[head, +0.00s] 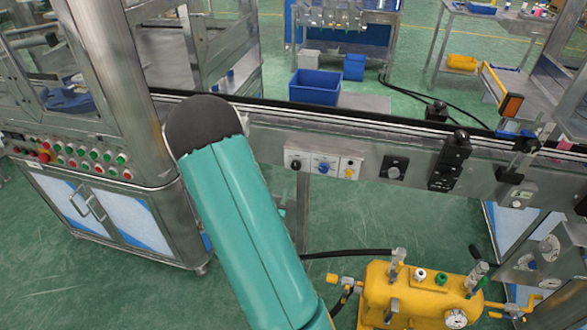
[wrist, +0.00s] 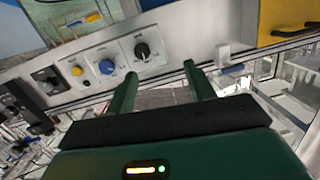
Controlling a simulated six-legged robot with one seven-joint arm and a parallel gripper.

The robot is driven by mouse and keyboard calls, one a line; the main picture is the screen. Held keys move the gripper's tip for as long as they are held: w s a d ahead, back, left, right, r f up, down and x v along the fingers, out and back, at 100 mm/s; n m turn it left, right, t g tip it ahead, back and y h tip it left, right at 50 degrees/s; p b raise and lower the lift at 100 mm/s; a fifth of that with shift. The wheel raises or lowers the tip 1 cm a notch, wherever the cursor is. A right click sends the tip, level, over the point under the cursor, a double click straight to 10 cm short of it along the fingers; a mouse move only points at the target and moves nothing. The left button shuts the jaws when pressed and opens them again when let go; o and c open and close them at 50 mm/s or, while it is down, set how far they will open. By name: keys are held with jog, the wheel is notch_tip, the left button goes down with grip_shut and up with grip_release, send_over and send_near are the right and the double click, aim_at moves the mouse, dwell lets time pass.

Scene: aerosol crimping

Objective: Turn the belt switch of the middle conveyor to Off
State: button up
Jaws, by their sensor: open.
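The middle conveyor (head: 270,135) carries a row of controls on its near side: a black knob (head: 296,164), a blue knob (head: 323,167) and a yellow button (head: 349,171) on pale plates. The wrist view shows the black knob (wrist: 142,51), the blue knob (wrist: 107,66) and the yellow button (wrist: 76,71). Their labels are too small to read, so I cannot tell which is the belt switch or its setting. My gripper (wrist: 159,70) is open and empty, its fingers apart just below the black knob in the wrist view. My arm hides it in the head view.
A separate black dial (head: 394,169) and black brackets (head: 449,160) sit farther right on the conveyor side. A yellow tank (head: 415,290) with fittings and a hose stands below right. A steel cabinet with buttons (head: 90,155) stands left. Green floor is open between them.

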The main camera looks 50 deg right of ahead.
aim_at(296, 167)
jog(key=shift+g+h, duration=0.3)
jog(key=shift+h, duration=0.6)
jog(key=s+x, duration=0.1)
jog(key=x, duration=0.3)
jog(key=s+x, duration=0.1)
jog(key=x, duration=0.4)
jog(key=s+d+f+x, duration=0.1)
jog(key=x, duration=0.4)
jog(key=shift+d, duration=0.15)
jog(key=c, duration=1)
